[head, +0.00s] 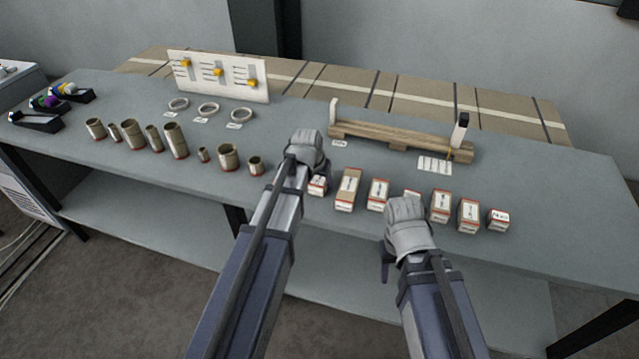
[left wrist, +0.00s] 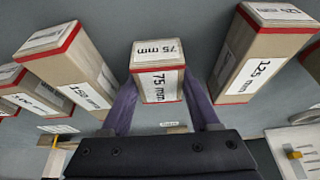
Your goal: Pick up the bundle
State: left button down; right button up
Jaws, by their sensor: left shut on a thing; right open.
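A small box-shaped bundle (left wrist: 158,84) labelled 75 mm, with red edges, sits between the two purple fingers of my left gripper (left wrist: 160,108) in the left wrist view. The fingers are shut on its sides. In the head view my left gripper (head: 308,160) is over the row of bundles, and a short bundle (head: 317,186) shows just below it. I cannot tell whether the held bundle is clear of the table. My right gripper (head: 406,210) is open at the table's front edge, partly covering one bundle; its fingertips are mostly hidden.
Taller bundles marked 150 mm (left wrist: 75,75) and 125 mm (left wrist: 258,55) flank the held one closely. Several more stand to the right on the grey table (head: 560,200). Brown tubes (head: 175,140) stand left.

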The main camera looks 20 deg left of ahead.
aim_at(320, 179)
pick_arm(q)
jog(key=shift+r, duration=0.1)
dwell(0.3)
notch_tip(320, 179, up, 10)
jog(key=p, duration=1)
